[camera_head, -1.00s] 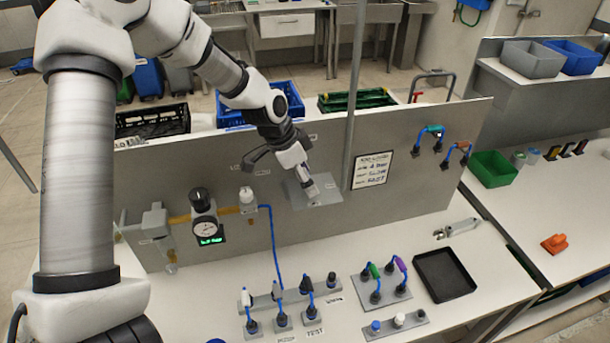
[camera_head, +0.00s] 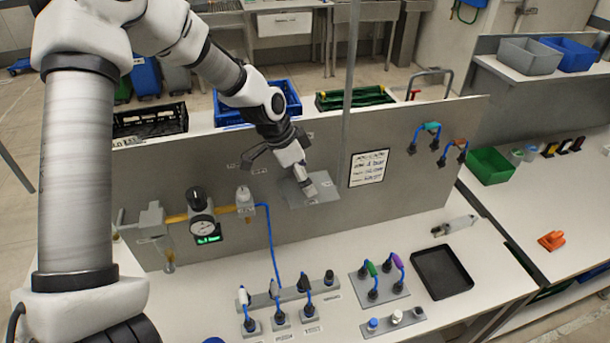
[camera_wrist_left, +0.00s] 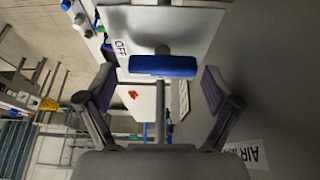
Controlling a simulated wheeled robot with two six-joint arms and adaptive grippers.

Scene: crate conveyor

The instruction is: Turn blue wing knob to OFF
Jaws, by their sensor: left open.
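The blue wing knob (camera_wrist_left: 163,66) shows in the left wrist view as a short blue bar on a grey plate (camera_wrist_left: 203,22). A label reading OFF (camera_wrist_left: 121,48) is beside its left end, and the bar lies crosswise in that picture. My left gripper (camera_wrist_left: 157,74) is open, one finger on each side of the knob with gaps to both. In the head view my left gripper (camera_head: 303,178) is in front of the grey plate (camera_head: 325,186) on the upright panel; there the knob is hidden or too small to tell. My right gripper is not in view.
The upright panel (camera_head: 240,170) also carries a gauge (camera_head: 203,227), a paper sign (camera_head: 369,168) and blue hoses at its right. A grey pole (camera_head: 348,110) rises close right of my gripper. A black tray (camera_head: 442,274) and several hose fittings are on the bench below.

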